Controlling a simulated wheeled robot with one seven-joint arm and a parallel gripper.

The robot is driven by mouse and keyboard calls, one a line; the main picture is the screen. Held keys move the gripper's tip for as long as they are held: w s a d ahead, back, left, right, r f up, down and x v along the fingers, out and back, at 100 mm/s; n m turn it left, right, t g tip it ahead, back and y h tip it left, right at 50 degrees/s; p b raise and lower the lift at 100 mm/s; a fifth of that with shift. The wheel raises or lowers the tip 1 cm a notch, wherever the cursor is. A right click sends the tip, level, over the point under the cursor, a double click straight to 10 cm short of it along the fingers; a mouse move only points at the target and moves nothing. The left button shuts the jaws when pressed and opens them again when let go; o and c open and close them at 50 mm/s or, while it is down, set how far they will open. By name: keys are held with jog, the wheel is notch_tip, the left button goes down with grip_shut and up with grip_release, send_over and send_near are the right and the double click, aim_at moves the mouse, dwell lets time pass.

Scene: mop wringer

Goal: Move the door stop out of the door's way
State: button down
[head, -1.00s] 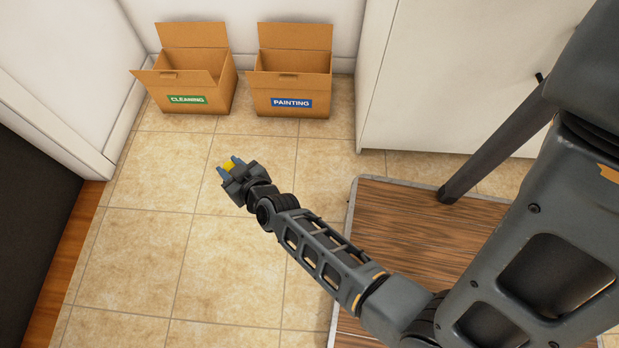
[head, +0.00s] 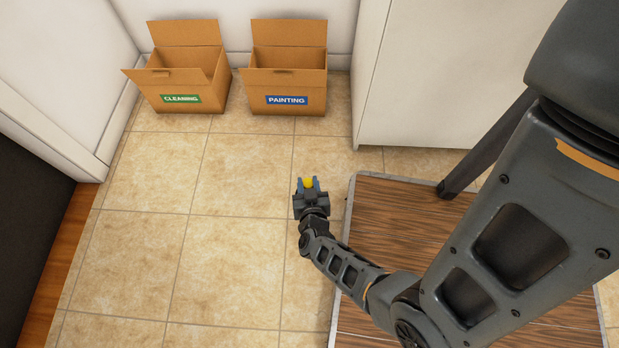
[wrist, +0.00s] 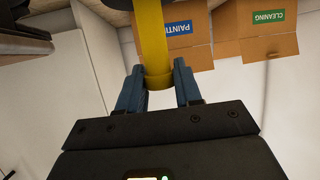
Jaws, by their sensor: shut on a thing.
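A yellow piece, which I take to be the door stop (head: 308,183), is held between the blue fingertips of my gripper (head: 308,186). In the wrist view the yellow door stop (wrist: 152,45) shows as a long narrow body between the two blue fingers of my gripper (wrist: 159,88). In the head view my gripper is over the tiled floor, left of the wood-topped platform. How high it is above the tiles is hard to tell. A dark panel (head: 28,215) at the left edge stands by a white frame and a wooden strip; whether it is the door is unclear.
Two open cardboard boxes, labelled CLEANING (head: 180,98) and PAINTING (head: 287,99), stand against the back wall. A white cabinet (head: 430,75) is at the back right. A wood-topped platform (head: 410,225) lies right of my gripper. The tiles (head: 230,255) at left are clear.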

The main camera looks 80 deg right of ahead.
jog(key=d+f+b, duration=0.5)
jog(key=d+f, duration=0.1)
jog(key=f, duration=0.1)
jog(key=shift+w+d+f, duration=0.35)
jog(key=shift+w+f, duration=0.05)
jog(key=shift+f, duration=0.15)
jog(key=c, duration=0.7)
grip_release()
jog(key=shift+a, duration=0.1)
jog(key=p+v, duration=0.3)
jog(key=v, duration=0.9)
jog(key=shift+p, duration=0.35)
